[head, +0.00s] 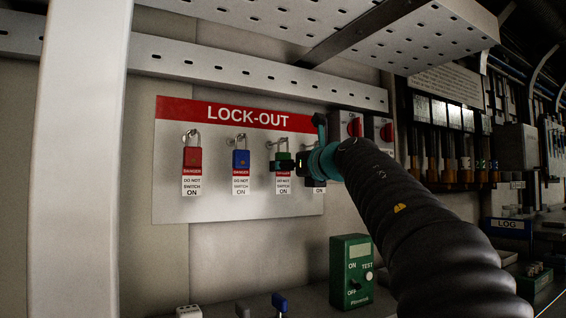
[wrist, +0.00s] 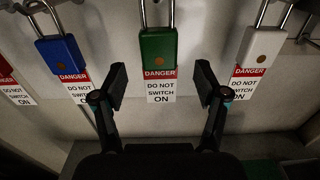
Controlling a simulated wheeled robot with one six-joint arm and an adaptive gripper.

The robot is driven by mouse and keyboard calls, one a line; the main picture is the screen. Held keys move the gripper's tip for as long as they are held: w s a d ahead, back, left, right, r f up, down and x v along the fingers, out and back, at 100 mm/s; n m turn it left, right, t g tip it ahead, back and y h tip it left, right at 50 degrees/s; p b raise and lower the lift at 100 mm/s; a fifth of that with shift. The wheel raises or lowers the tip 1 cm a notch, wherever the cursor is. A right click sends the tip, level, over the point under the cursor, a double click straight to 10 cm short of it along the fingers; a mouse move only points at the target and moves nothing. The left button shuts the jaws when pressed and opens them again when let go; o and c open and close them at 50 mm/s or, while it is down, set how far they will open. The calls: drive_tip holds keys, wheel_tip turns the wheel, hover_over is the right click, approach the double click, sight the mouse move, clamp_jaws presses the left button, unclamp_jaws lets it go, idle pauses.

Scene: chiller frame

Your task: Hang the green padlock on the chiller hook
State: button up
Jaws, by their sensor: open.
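The green padlock (wrist: 158,47) hangs upright by its shackle on the lock-out board (head: 240,207), with a white and red danger tag (wrist: 160,88) below it. In the head view the green padlock (head: 284,155) is partly covered by my gripper (head: 296,164). In the wrist view my gripper (wrist: 161,85) is open, its two fingers apart on either side of the tag, below the padlock body. Nothing is between the pads in their grip. I cannot make out a chiller hook in either view.
A red padlock (head: 192,157) and a blue padlock (head: 241,158) hang to the left of the green one. A white padlock (wrist: 262,48) hangs to its right. Red rotary switches (head: 354,127) are right of the board. A green test box (head: 351,270) stands below. A perforated shelf (head: 430,28) overhangs.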

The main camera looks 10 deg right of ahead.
drive_tip(key=shift+x, duration=1.75)
clamp_jaws()
drive_tip(key=shift+r+p, duration=0.2)
drive_tip(key=shift+p, duration=0.15)
